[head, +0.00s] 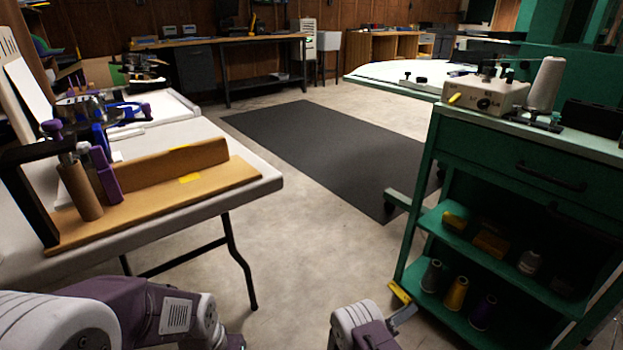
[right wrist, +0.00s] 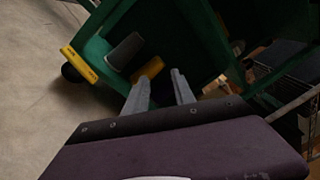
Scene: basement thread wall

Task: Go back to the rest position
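My right gripper (head: 404,316) is low in front of the green cart (head: 428,170), near its bottom shelf. In the right wrist view, its two grey fingers (right wrist: 160,78) stand apart with nothing between them. The cart's lower shelf, a grey spool (right wrist: 125,50) and a yellow spool (right wrist: 149,69) show beyond the fingertips; I cannot tell the exact gap. My left arm comes in at the bottom left of the head view, below the table; its gripper is out of the picture.
The white folding table (head: 262,190) at left bears a wooden jig (head: 215,177) and tools. The cart's top carries a cream winding machine (head: 485,95) and a white cone (head: 546,84). Floor around the dark mat (head: 330,150) is clear.

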